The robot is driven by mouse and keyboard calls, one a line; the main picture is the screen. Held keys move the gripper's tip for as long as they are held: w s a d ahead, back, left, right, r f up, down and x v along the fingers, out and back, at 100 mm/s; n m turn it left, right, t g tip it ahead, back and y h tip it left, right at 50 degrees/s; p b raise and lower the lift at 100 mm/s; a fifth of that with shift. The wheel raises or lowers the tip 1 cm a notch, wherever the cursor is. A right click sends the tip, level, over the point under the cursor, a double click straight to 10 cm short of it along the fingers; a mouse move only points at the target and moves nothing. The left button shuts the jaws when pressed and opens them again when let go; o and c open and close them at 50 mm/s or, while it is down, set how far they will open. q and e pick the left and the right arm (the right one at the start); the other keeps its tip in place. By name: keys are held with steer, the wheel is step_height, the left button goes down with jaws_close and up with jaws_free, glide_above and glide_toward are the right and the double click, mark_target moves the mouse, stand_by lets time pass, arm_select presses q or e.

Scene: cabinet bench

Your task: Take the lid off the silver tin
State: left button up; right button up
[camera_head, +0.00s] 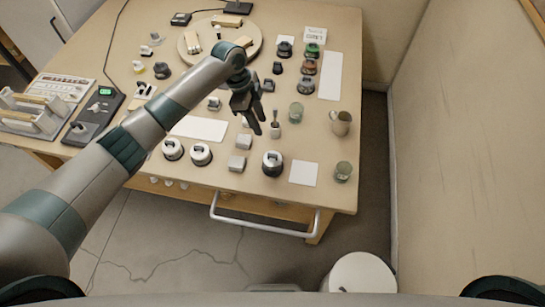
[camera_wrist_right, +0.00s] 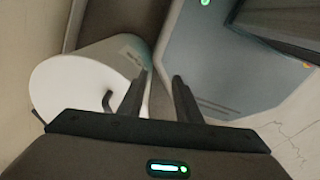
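Two pale ones, a left tin (camera_head: 172,149) and a right tin (camera_head: 201,154), are left of my left gripper's tips. I cannot tell for certain which is the silver tin. My left gripper (camera_head: 260,124) hangs over the bench, fingers pointing down, apart and empty, behind the greyer tin. My right gripper (camera_wrist_right: 160,75) is open and empty, away from the bench.
A front rail (camera_head: 262,229) juts out. A white bin (camera_wrist_right: 85,80) is beside my right gripper.

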arm_select(q)
glide_toward(272, 155)
steer(key=shift+w+d+f+b, duration=0.1)
steer(key=shift+d+f+b, duration=0.25)
steer(key=shift+b, duration=0.55)
steer(key=shift+s+d+f+b, duration=0.1)
steer(key=shift+d+f+b, duration=0.05)
steer(key=shift+f+b, duration=0.6)
steer(key=shift+w+d+f+b, duration=0.1)
steer(key=shift+d+f+b, duration=0.2)
steer(key=shift+b, duration=0.7)
steer(key=b+x, duration=0.3)
steer(key=x, duration=0.1)
steer(key=shift+a+f, duration=0.1)
steer(key=shift+a, duration=0.2)
steer(key=shift+d+f+b, duration=0.2)
steer(key=shift+f+b, duration=0.35)
steer(key=shift+f, duration=0.05)
steer(key=shift+c, duration=0.3)
